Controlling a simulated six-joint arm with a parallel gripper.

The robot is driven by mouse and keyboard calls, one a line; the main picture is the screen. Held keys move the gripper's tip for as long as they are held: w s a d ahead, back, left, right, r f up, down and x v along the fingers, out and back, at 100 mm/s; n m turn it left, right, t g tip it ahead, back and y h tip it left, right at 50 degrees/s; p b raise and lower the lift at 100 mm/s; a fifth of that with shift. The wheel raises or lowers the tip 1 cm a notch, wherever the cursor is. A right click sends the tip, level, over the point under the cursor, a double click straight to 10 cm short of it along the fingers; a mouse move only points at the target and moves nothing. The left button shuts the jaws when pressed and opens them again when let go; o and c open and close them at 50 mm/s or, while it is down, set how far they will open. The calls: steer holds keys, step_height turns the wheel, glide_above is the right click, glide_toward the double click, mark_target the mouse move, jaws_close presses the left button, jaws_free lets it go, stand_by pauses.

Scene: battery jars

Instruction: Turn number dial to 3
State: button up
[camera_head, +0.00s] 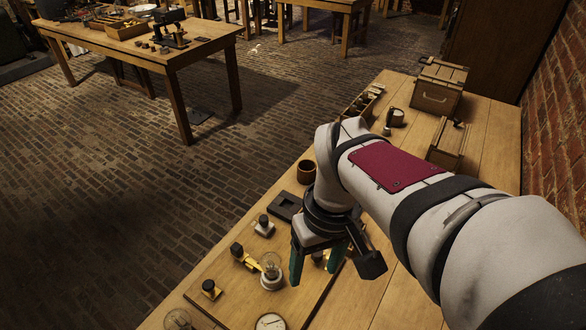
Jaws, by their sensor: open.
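My gripper (316,266) points down over the wooden board (235,300) on the workbench. Its two greenish fingers are apart. A small dark-topped part (317,256) shows between or behind them, and I cannot tell whether they touch it. A round pale face with a dark rim (270,322) is cut off by the bottom edge, left of and nearer than the gripper. It may be the number dial, but I cannot read any numbers or a pointer. My arm and gripper hide part of the board to the right.
A glass bulb on a white base (271,275) stands just left of the gripper. Black-knobbed brass parts (210,288) are further left. A dark square block (286,206) and a brown cup (306,172) stand behind. Wooden boxes (438,88) are at the bench's far end.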

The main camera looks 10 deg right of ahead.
mark_target(317, 256)
steer(key=w+d+f+n+h, duration=0.1)
steer(key=w+d+f+n, duration=0.15)
steer(key=w+n, duration=0.35)
steer(key=w+d+f+n, duration=0.1)
steer(key=w+d+n, duration=0.2)
steer(key=w, duration=0.5)
step_height(317, 256, down, 16)
jaws_close()
